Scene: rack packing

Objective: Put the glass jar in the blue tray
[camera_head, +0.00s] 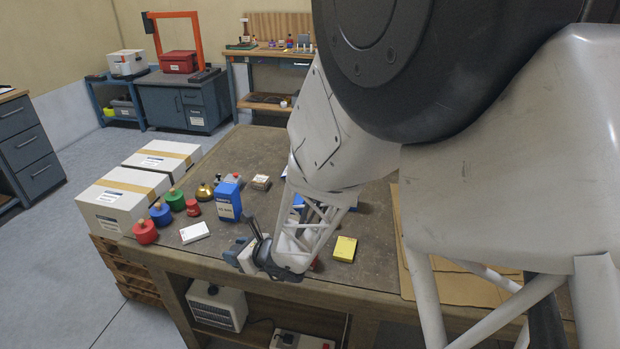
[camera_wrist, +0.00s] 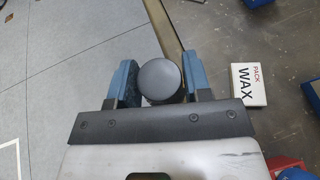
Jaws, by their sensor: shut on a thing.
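My gripper (camera_wrist: 156,76) is shut on a round thing with a dark grey top (camera_wrist: 160,80), seen from above between the two blue fingers in the wrist view. I take it to be the glass jar; its sides are hidden below the top. In the head view my gripper (camera_head: 243,254) is at the near edge of the table, and the held thing is hard to make out there. I cannot clearly see the blue tray. A bit of blue (camera_head: 298,201) shows beside my arm, which hides most of that area.
On the table (camera_head: 270,225) stand a tall blue box (camera_head: 228,201), a white wax pack (camera_head: 194,232), a yellow box (camera_head: 345,249), a brass-coloured thing (camera_head: 204,191) and red, green and blue round containers. Large white boxes (camera_head: 122,198) stand at the left. Cardboard (camera_head: 440,265) lies at the right.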

